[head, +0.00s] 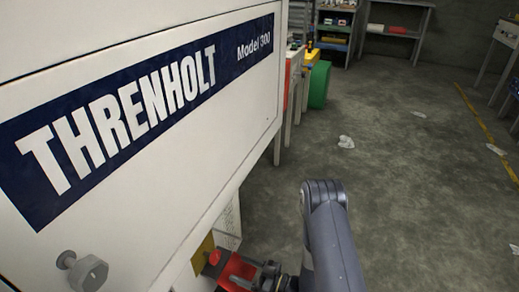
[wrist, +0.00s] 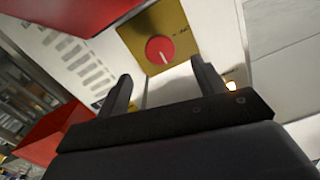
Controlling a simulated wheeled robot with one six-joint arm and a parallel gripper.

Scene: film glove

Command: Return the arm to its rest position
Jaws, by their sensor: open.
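My gripper (wrist: 163,82) is open, with its two dark fingers apart and nothing between them in the wrist view. Beyond the fingertips is a red round knob (wrist: 159,50) on a brass-coloured plate (wrist: 178,28), on the pale machine face. The fingers appear apart from the knob. In the head view my arm (head: 330,235) reaches in from the bottom edge, bent down beside the machine. The gripper itself is mostly cut off or hidden there, near the bottom edge.
The white machine (head: 225,95), labelled THRENHOLT Model 300, fills the left of the head view. A red part (head: 233,270) sticks out below it, close to my wrist. A green bin (head: 319,84) and shelves stand farther back. The concrete floor (head: 420,190) at right is mostly clear, with scattered pale scraps.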

